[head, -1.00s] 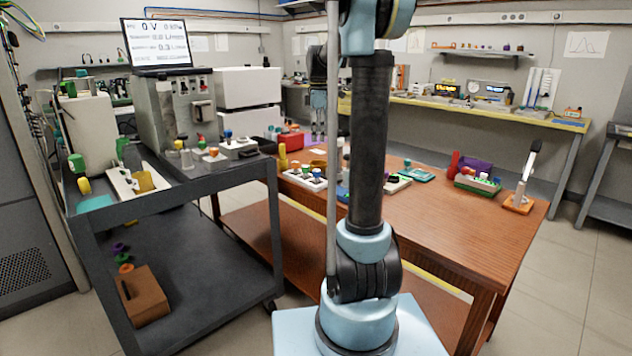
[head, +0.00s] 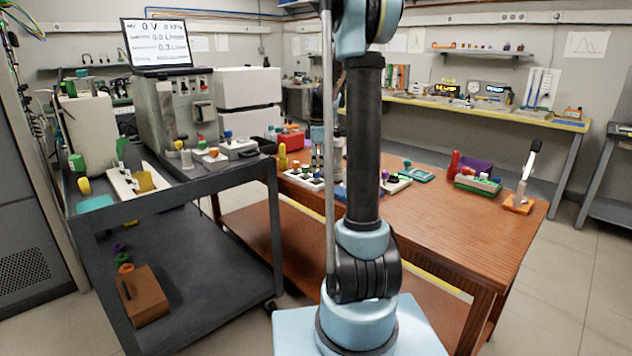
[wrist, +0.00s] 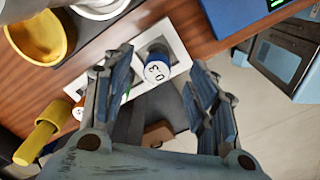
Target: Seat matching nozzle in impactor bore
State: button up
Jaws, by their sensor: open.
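A nozzle with a blue body and a white top marked with digits (wrist: 157,71) stands in a white rack (wrist: 180,40) in the wrist view. My gripper (wrist: 161,70) is open, with one finger on each side of this nozzle and no clear contact. A second nozzle with a white top and an orange body (wrist: 80,110) shows left of my left finger, partly hidden. In the head view the white rack (head: 296,179) sits on the wooden table, with my gripper (head: 318,168) low above it. I cannot make out the impactor bore.
In the head view, a grey cart (head: 180,195) stands left and the wooden table's (head: 440,225) front right is clear.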

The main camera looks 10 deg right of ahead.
aim_at(317, 177)
jog(key=shift+w+a+f, duration=0.15)
jog(key=shift+f, duration=1.1)
jog(key=shift+w+a+f, duration=0.1)
jog(key=shift+f, duration=1.15)
jog(key=c, duration=1.2)
